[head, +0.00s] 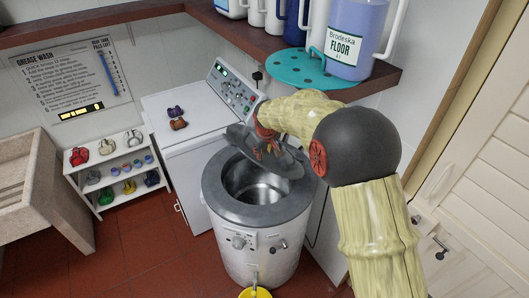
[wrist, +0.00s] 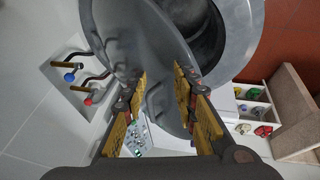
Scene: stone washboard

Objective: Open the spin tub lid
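The spin tub is a round, light-coloured drum with a grey top ring (head: 225,207) in the head view. Its dark grey lid (head: 285,163) is raised and tilted at the back of the opening, so the metal inside of the tub shows. In the wrist view the lid (wrist: 135,30) fills the upper middle, with the tub opening beyond it. My gripper (wrist: 161,78) is at the lid. Its fingers are apart, with a grey part of the lid showing between them, and I see no clear grip.
A white washing machine (head: 165,107) with a control panel stands behind the tub. A wooden shelf (head: 385,78) with jugs hangs above my arm. A small rack (head: 118,168) and a stone sink (head: 28,185) are at left. Red floor (head: 140,255) lies clear at front left.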

